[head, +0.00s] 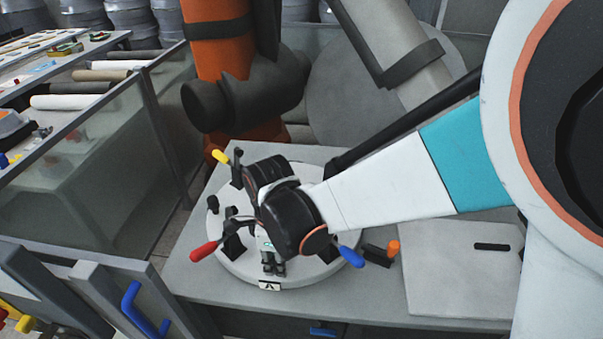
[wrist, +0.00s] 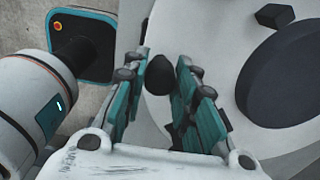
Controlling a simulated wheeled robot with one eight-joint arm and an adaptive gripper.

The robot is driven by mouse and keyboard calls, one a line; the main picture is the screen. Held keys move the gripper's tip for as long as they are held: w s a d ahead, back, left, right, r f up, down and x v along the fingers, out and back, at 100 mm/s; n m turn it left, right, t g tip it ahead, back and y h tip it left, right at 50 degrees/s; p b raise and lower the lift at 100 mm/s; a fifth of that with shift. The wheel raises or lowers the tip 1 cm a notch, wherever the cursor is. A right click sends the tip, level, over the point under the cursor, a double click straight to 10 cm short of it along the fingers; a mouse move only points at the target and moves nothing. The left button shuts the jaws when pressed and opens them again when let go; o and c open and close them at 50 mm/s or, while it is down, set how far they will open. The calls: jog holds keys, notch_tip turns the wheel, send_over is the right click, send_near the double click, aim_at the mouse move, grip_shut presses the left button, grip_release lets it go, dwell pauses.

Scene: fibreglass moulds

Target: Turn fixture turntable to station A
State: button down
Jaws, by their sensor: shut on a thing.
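The fixture turntable (head: 238,268) is a round pale disc on the grey table, carrying clamps with yellow (head: 221,157), red (head: 204,251) and blue (head: 350,257) handles. A small plate marked A (head: 269,286) sits at its front edge. My gripper (head: 273,266) is low over the disc's front part, behind the plate. The knob's base is hidden. My wrist and arm cover much of the disc's middle and right.
An orange-handled lever (head: 393,248) stands on the table just right of the disc. A pale square panel (head: 455,285) lies further right. A large orange robot arm (head: 225,60) stands behind.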

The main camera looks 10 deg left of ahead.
aim_at(309, 269)
jog(key=shift+a, duration=0.15)
jog(key=c, duration=1.3)
grip_release()
jog(key=shift+a, duration=0.1)
